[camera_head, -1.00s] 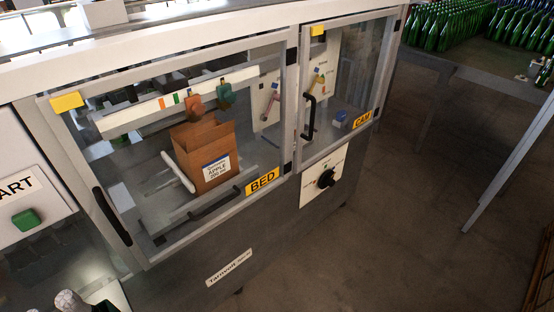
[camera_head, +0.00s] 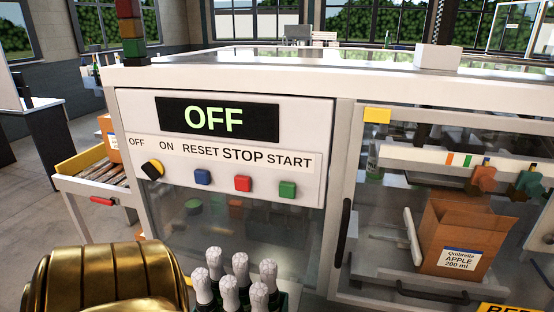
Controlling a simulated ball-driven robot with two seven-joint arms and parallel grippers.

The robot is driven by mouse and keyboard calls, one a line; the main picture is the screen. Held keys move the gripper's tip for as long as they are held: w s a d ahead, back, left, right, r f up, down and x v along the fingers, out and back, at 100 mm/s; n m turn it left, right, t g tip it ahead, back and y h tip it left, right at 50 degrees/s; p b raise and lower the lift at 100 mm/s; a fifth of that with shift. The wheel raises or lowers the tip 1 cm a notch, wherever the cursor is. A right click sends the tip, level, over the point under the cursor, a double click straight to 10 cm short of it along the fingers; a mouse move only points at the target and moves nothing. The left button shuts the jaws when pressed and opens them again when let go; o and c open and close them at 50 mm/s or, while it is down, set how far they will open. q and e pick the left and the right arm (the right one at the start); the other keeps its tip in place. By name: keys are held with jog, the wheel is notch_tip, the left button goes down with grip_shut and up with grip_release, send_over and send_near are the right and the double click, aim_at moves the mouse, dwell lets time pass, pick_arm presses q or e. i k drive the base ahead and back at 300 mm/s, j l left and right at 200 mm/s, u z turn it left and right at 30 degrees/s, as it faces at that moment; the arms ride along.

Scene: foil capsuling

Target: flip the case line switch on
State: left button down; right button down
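The case line switch (camera_head: 152,168) is a black and yellow rotary knob at the left end of the white control panel (camera_head: 225,155). The labels OFF and ON are printed above it. The exact direction of its pointer is hard to tell. The display (camera_head: 216,119) above the panel reads OFF in green letters. A blue RESET button (camera_head: 202,177), a red STOP button (camera_head: 243,184) and a green START button (camera_head: 287,189) sit in a row to the right of the knob. Neither of my grippers is in view.
Several foil-topped bottles (camera_head: 240,277) stand in front, below the panel. A roller conveyor (camera_head: 92,172) with a yellow rim is at the left. To the right, a cardboard case (camera_head: 453,238) stands behind a glazed door with a dark handle (camera_head: 433,291). A stack light (camera_head: 131,30) rises at the machine's left corner.

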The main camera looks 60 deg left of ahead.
aim_at(154, 168)
jog(key=u, duration=2.3)
